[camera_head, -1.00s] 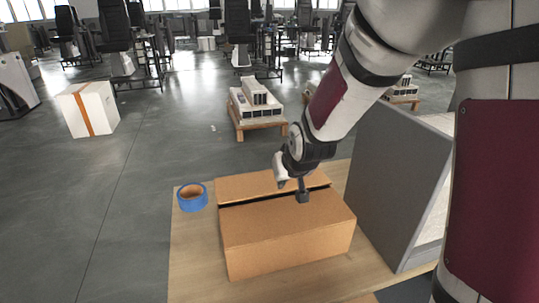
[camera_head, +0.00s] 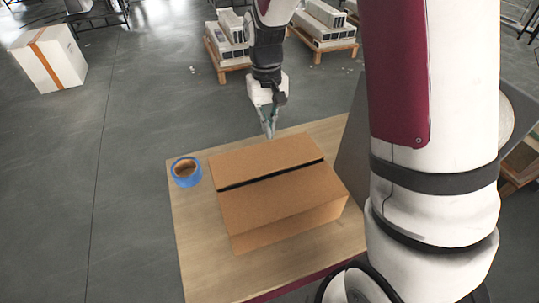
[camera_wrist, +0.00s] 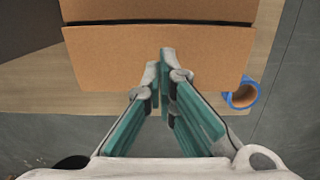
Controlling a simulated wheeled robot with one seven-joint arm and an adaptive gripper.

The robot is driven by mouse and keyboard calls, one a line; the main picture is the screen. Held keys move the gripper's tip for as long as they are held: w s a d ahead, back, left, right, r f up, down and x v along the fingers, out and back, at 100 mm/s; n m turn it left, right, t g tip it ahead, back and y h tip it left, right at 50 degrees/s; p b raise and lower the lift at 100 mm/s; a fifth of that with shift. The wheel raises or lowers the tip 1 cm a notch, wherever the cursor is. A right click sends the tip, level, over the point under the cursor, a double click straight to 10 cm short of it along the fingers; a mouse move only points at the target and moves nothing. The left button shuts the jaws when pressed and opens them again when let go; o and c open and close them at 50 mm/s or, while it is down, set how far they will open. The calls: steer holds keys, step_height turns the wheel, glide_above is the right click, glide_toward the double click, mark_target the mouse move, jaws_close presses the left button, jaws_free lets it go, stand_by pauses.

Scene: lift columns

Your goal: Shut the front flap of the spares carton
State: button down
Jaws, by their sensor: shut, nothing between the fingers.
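The brown spares carton (camera_head: 285,222) stands on the wooden table. Its two top flaps, the near flap (camera_head: 275,193) and the far flap (camera_head: 262,158), both lie down and look about level, with a narrow dark gap between them. In the wrist view the far flap (camera_wrist: 110,60) fills the middle and the gap runs along the top. I cannot tell for sure which one is called the front flap. My gripper (camera_head: 269,134) is shut and empty, pointing down at the carton's far edge; its closed tips (camera_wrist: 160,60) show over the far flap. I cannot tell whether they touch it.
A blue tape roll (camera_head: 186,171) lies on the table (camera_head: 205,243) left of the carton. A grey panel (camera_head: 355,140) stands close on the right. Pallets with white goods (camera_head: 228,40) and a white box with an orange stripe (camera_head: 50,60) stand on the floor beyond.

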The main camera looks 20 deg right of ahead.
mark_target(271, 167)
steer(key=f, duration=0.8)
steer(key=s+f, duration=0.1)
steer(key=f, duration=0.2)
steer(key=shift+f, duration=0.4)
